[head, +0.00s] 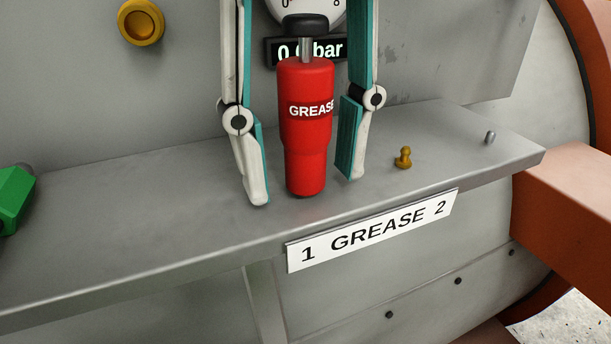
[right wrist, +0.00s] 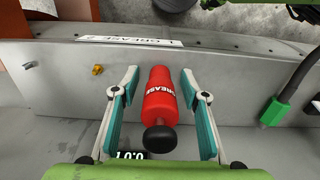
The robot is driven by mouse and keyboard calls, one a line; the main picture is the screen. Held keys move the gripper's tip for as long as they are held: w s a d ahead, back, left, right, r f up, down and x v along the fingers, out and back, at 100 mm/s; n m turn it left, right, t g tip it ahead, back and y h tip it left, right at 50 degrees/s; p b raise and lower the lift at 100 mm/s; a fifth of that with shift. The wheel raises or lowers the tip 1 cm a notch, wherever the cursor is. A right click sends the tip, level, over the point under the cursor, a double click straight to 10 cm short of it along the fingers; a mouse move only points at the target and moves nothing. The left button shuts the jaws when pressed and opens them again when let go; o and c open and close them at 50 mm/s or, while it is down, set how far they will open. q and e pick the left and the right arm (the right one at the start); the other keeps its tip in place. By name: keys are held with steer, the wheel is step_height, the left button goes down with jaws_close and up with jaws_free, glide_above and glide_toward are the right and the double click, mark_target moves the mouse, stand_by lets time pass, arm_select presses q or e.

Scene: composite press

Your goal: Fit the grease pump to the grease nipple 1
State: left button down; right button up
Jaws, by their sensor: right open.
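The red grease pump (head: 306,125) with a black top knob stands upright on the grey ledge, behind the figure 1 of the GREASE label (head: 370,232). Its lower end meets the ledge, and no nipple shows beneath it; whether it sits on nipple 1 is hidden. A brass grease nipple (head: 403,157) stands free to its right, nearer the figure 2. My right gripper (head: 304,190) is open, with one finger on each side of the pump and gaps between. The right wrist view also shows the pump (right wrist: 158,95) between the spread fingers. My left gripper is out of view.
A gauge (head: 310,12) and a digital bar display (head: 345,49) are on the wall behind the pump. A yellow knob (head: 141,20) is at upper left. A green object (head: 14,197) is at the ledge's left. A small grey pin (head: 490,137) stands at the right end.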

mark_target(304, 15)
step_height(304, 15, up, 6)
steer(key=shift+s+r, duration=0.15)
steer(key=shift+r, duration=0.5)
